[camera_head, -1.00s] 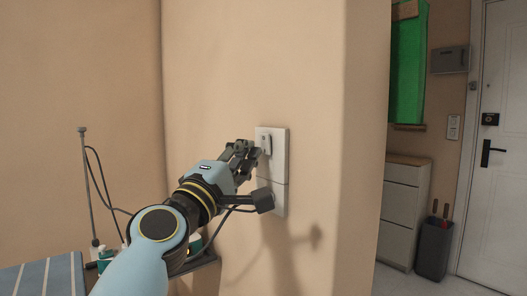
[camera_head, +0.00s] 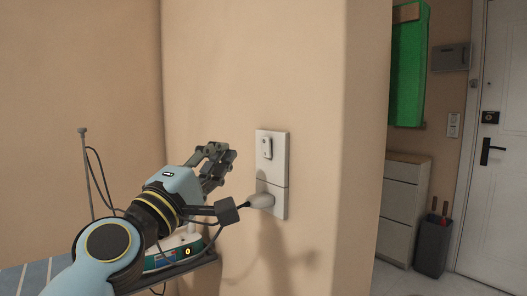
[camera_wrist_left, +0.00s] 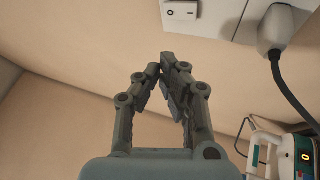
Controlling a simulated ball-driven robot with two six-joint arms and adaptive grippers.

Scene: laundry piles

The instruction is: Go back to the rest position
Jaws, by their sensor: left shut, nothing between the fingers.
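My left gripper (camera_head: 217,165) is shut and empty, held in front of the beige wall, to the left of a white wall plate (camera_head: 279,170). The plate has a switch (camera_head: 266,146) at its upper part and a plug (camera_head: 261,200) in its lower part. In the left wrist view the fingertips (camera_wrist_left: 167,62) meet, and they are apart from the switch (camera_wrist_left: 182,10) at the top. The plug (camera_wrist_left: 283,28) and its cord show at the upper right there. My right gripper is in neither view.
A white and teal device (camera_head: 172,252) with a lit "0" display stands on a dark shelf (camera_head: 203,268) below my left arm. A thin pole (camera_head: 90,170) stands at left. A wall corner, drawers (camera_head: 403,205), a bin (camera_head: 434,245) and a white door (camera_head: 497,130) are at right.

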